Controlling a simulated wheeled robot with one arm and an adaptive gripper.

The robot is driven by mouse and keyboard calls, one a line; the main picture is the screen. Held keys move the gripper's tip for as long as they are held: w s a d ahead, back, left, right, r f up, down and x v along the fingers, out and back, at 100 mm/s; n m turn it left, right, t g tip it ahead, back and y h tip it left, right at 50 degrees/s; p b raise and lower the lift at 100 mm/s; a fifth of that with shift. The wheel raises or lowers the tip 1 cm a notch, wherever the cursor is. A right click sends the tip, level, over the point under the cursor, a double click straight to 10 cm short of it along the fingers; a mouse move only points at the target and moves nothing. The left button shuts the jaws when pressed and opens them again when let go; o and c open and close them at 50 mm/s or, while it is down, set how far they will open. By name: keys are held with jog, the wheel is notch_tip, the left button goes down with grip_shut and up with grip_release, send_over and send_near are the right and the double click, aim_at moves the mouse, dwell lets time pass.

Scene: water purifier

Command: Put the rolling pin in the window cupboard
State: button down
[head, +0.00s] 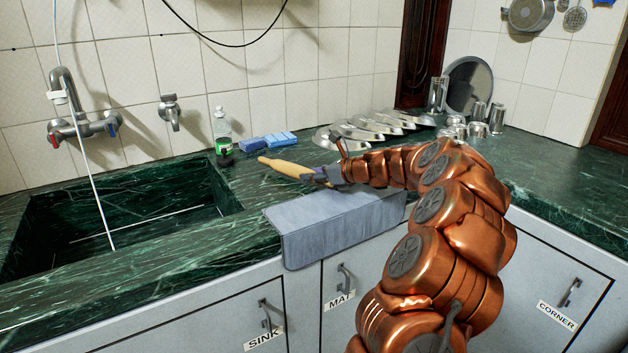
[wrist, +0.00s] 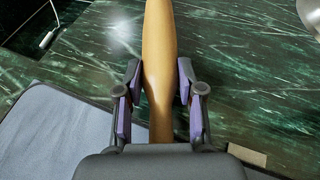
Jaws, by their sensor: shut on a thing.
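The wooden rolling pin (head: 284,167) is held at one end by my gripper (head: 325,176), over the green marble counter near the grey mat. In the wrist view the rolling pin (wrist: 158,50) runs straight out between the fingers, and the gripper (wrist: 160,92) is closed around its narrower near part. Its far end is cut off by the top of that view. In the head view it points left, toward the sink. I cannot tell whether it touches the counter. I see no cupboard labelled window; the cupboard doors in view are labelled SINK, MAT and CORNER.
A grey mat (head: 335,222) hangs over the counter's front edge below my gripper. The sink (head: 110,225) is on the left. A bottle (head: 222,132) and blue sponges (head: 268,140) stand at the wall. Metal plates (head: 375,124) and cups (head: 478,122) are behind my arm.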

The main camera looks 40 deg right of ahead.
jog(key=shift+f, duration=0.4)
jog(key=shift+f, duration=0.1)
jog(key=c, duration=0.7)
grip_release()
